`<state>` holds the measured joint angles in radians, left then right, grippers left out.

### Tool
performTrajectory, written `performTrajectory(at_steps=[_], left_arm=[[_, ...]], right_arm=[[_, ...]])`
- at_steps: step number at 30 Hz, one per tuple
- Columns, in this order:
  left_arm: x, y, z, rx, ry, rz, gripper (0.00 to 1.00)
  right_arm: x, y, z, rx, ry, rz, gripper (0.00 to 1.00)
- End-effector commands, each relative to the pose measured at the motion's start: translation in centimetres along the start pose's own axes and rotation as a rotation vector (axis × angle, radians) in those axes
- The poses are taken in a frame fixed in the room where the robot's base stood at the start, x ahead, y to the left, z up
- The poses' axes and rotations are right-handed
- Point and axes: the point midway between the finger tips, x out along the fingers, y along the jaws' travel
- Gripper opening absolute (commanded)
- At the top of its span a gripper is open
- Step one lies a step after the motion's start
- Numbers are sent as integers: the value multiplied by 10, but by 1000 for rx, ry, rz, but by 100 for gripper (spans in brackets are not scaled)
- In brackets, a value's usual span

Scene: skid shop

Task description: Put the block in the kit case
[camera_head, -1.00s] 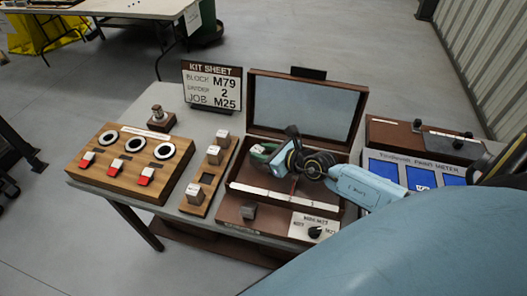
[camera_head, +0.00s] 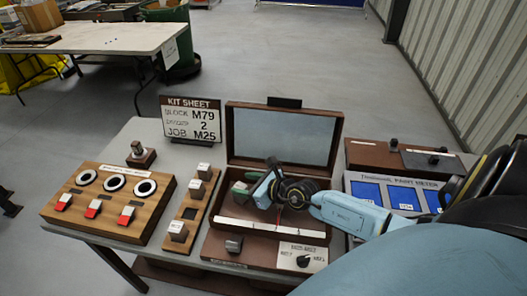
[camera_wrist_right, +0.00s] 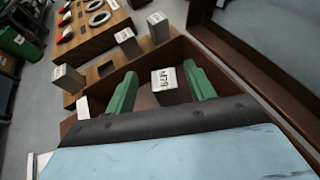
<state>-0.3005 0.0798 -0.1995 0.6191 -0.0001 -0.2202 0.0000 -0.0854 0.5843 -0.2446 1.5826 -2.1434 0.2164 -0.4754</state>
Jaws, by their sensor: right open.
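The block (camera_wrist_right: 165,85), marked M79 on its white top, stands in the back left of the kit case. The open brown kit case (camera_head: 315,236) is in the middle of the table, its lid upright. My right gripper (camera_wrist_right: 160,82) is open, with one green finger on each side of the block; small gaps show between block and fingers. In the head view my right gripper (camera_head: 240,190) reaches down into the case and mostly hides the block. My left gripper is not in view.
A wooden rack (camera_head: 190,213) left of the case holds three blocks and has an empty slot. A kit sheet (camera_head: 190,120) reads block M79, divider 2, job M25. A board with rings and red switches (camera_head: 108,205) stands left. The paint meter (camera_head: 370,191) lies right.

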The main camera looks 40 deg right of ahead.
Motion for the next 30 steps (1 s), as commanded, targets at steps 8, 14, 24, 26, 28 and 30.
performTrajectory(at_steps=[8,14,24,26,28,30], left_arm=[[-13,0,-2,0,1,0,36],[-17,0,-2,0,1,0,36],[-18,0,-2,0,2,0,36],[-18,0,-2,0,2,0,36],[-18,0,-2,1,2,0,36],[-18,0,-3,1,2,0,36]], right_arm=[[-52,1,2,2,2,1,54],[-88,0,4,0,-2,1,54],[-120,0,6,0,-7,-1,54],[-121,0,6,0,-8,-1,54],[-122,-1,6,0,-8,-1,54],[-122,-1,6,0,-9,-1,54]])
